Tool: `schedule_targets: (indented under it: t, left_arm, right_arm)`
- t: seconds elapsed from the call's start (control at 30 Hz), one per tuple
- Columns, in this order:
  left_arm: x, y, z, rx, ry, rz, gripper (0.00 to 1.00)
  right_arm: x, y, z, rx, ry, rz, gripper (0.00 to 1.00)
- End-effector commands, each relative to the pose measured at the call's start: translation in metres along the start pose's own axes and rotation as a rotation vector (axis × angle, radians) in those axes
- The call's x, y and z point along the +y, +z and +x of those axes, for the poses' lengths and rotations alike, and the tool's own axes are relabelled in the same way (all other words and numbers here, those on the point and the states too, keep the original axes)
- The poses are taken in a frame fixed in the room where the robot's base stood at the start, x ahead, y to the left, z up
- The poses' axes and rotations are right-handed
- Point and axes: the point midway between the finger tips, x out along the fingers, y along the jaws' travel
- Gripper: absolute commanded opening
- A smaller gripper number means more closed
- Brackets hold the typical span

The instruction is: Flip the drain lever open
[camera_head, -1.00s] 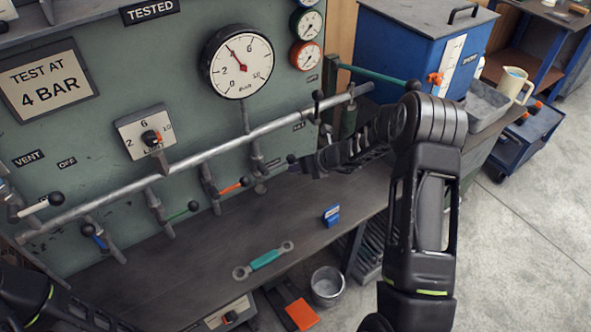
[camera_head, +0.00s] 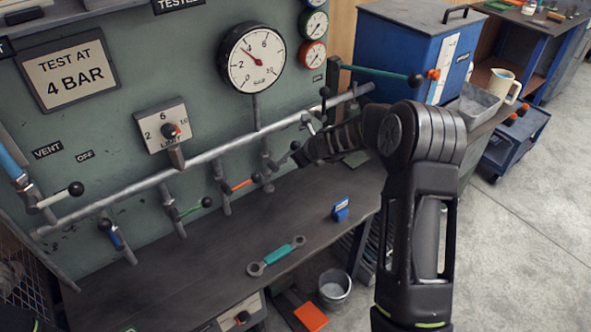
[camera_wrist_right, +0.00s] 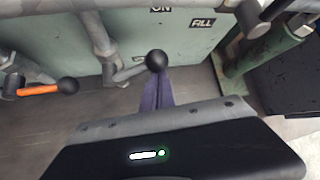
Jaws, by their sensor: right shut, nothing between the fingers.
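Several valve levers hang off the grey pipe along the green panel. No drain label can be read, so I cannot tell which lever it names. My right gripper (camera_wrist_right: 158,92) is shut and empty, its narrow fingers reaching toward a grey lever with a black ball (camera_wrist_right: 156,61). The ball overlaps the fingertips in the right wrist view; I cannot tell whether they touch. In the head view this ball (camera_head: 295,146) sits at the end of my right arm. Other levers are orange (camera_head: 242,184), green (camera_head: 190,211), blue (camera_head: 115,239) and white (camera_head: 55,198).
A pressure gauge (camera_head: 250,58) and a limit dial (camera_head: 162,132) are on the panel. A teal-handled wrench (camera_head: 277,255) and a small blue block (camera_head: 340,208) lie on the bench. A bucket (camera_head: 334,289) stands below. The bench front is mostly clear.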

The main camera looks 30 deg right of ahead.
Motion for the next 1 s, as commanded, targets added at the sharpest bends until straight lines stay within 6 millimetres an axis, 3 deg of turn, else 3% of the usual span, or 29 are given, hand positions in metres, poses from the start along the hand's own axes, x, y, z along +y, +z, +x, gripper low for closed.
schedule_targets:
  t: [0.03, 0.1, 0.5, 0.7, 1.0]
  left_arm:
    - [-0.006, 0.000, 0.018, 0.000, 0.001, 0.001, 0.36]
    - [-0.011, 0.000, 0.029, 0.001, 0.001, 0.001, 0.36]
    - [-0.032, 0.000, 0.083, 0.002, 0.000, 0.005, 0.36]
    - [-0.042, 0.000, 0.106, 0.002, -0.001, 0.005, 0.36]
    - [-0.048, 0.000, 0.124, 0.002, -0.001, 0.005, 0.36]
  right_arm:
    - [0.004, 0.001, 0.003, -0.010, -0.031, -0.033, 0.00]
    - [0.006, 0.005, -0.001, -0.011, -0.079, -0.079, 0.00]
    - [0.025, 0.024, -0.022, -0.009, -0.358, -0.337, 0.00]
    - [0.037, 0.031, -0.031, -0.009, -0.493, -0.464, 0.00]
    - [0.051, 0.039, -0.041, -0.007, -0.628, -0.585, 0.00]
